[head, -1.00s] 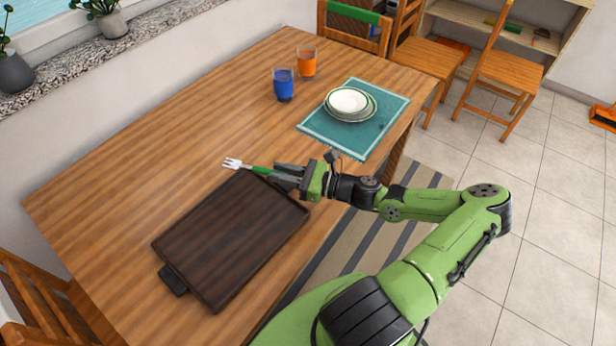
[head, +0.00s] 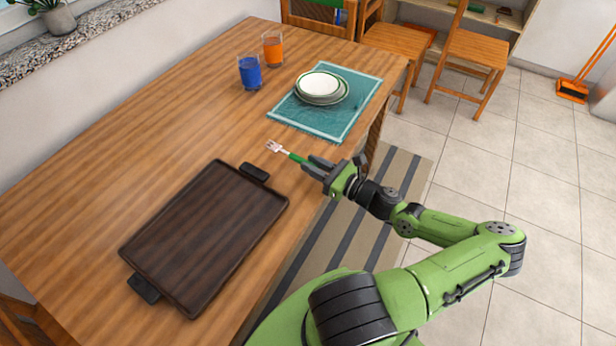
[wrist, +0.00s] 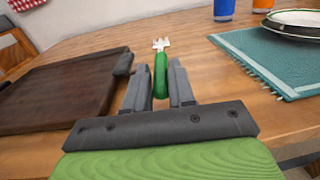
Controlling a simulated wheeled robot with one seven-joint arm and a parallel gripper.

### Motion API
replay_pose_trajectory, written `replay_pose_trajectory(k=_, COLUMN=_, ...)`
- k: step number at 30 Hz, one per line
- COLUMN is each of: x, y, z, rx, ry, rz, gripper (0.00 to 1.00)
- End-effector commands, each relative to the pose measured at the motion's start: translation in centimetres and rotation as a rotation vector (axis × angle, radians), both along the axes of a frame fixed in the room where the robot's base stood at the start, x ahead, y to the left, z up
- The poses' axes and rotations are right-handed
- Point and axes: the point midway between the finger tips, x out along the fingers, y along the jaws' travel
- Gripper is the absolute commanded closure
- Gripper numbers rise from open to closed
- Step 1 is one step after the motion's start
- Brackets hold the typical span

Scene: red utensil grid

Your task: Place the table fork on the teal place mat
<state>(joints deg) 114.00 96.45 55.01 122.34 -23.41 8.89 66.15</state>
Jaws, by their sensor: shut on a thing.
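The table fork (head: 276,147) has pale tines and a green handle. My gripper (head: 315,165) is shut on its handle and holds it near the table's right edge, between the tray and the mat. In the wrist view the fork (wrist: 161,62) points forward, its green handle between my gripper's fingers (wrist: 160,88). I cannot tell its exact height over the table. The teal place mat (head: 360,93) lies beyond my gripper near the table's far right edge, and shows at the right of the wrist view (wrist: 262,62). A stack of white plates (head: 318,84) stands on it.
A dark brown tray (head: 205,240) with black handles lies on the table (head: 150,135) at the near side. A blue glass (head: 250,72) and an orange glass (head: 272,48) stand left of the mat. Bare wood separates tray and mat.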

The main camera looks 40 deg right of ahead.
Motion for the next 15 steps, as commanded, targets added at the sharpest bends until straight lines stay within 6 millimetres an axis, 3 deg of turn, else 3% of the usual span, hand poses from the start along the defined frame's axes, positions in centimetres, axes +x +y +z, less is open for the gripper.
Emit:
replay_pose_trajectory(k=6, x=0.0, y=0.0, z=-4.2, rx=0.002, ry=0.0, rz=0.0, gripper=1.0)
replay_pose_trajectory(k=15, x=0.0, y=0.1, z=-4.7, rx=-0.002, ry=0.0, rz=0.002, gripper=1.0)
